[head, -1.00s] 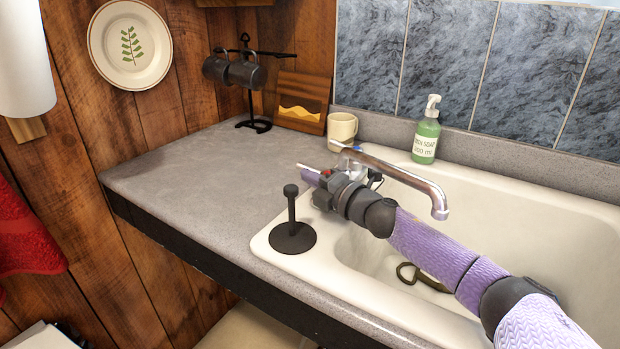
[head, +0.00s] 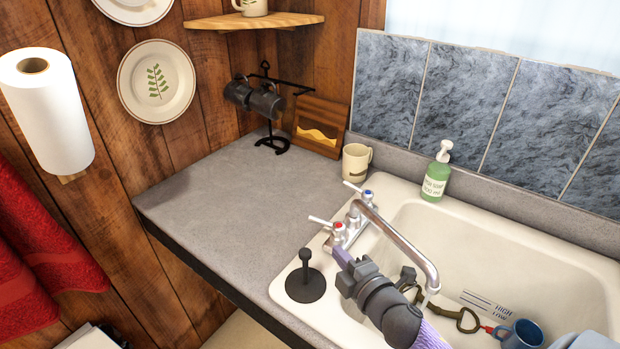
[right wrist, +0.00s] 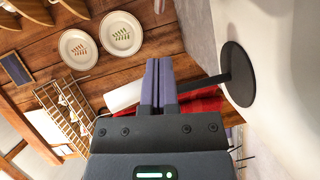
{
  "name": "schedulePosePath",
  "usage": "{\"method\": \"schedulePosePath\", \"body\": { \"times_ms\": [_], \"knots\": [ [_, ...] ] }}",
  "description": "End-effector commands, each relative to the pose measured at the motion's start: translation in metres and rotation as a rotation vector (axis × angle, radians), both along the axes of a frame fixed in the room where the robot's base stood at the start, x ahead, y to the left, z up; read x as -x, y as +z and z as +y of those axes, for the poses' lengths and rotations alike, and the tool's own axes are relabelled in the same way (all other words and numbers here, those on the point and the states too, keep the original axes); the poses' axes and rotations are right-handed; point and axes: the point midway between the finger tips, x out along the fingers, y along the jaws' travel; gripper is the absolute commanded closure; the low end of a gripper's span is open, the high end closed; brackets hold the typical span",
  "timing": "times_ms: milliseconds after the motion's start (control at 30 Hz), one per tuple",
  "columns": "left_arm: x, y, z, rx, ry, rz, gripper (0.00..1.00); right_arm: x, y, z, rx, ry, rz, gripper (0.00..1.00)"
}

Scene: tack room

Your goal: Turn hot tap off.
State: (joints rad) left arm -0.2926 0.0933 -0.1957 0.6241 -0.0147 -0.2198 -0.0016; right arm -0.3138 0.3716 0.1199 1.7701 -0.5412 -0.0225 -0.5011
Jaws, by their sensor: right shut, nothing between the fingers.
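The sink's chrome tap (head: 400,245) stands at the left end of the basin, its spout reaching right over it. The hot handle, with a red mark (head: 338,229), is the nearer one; its pale lever points left. The cold handle, with a blue mark (head: 367,195), is behind it, its lever also pointing left. My right gripper (head: 342,254) is shut and empty, just in front of and below the hot handle; I cannot tell whether they touch. In the right wrist view its purple fingers (right wrist: 160,82) are together, and no tap shows there. My left gripper is not in view.
A mug (head: 356,163) and green soap bottle (head: 435,182) are behind the tap. A blue mug (head: 520,335) lies in the basin.

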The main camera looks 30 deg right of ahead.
Motion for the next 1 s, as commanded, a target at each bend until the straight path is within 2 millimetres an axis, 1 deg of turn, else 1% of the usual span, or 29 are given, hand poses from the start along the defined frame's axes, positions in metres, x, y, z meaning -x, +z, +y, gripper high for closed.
{"method": "schedulePosePath", "body": {
  "times_ms": [33, 100, 167, 333, 500, 633, 800, 1000],
  "knots": [
    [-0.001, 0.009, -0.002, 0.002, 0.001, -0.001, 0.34, 0.007, 0.005, -0.001, -0.006, -0.018, 0.012, 1.0],
    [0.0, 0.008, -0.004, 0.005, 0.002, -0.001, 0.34, 0.009, 0.002, -0.003, -0.005, -0.03, 0.02, 1.0],
    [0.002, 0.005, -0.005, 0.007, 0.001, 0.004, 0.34, 0.004, -0.001, -0.003, -0.005, -0.031, 0.02, 1.0],
    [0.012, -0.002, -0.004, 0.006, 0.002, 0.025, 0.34, -0.029, -0.008, -0.006, -0.004, -0.029, 0.018, 1.0],
    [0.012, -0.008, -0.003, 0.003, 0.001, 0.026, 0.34, -0.062, -0.013, -0.009, -0.005, -0.029, 0.019, 1.0],
    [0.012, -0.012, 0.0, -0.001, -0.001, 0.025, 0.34, -0.079, -0.015, -0.01, -0.006, -0.029, 0.02, 1.0],
    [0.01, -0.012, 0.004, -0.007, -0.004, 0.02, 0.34, -0.087, -0.015, -0.011, -0.005, -0.028, 0.02, 1.0],
    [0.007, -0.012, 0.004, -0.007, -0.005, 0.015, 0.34, -0.088, -0.015, -0.011, -0.005, -0.028, 0.021, 1.0]
  ]
}}
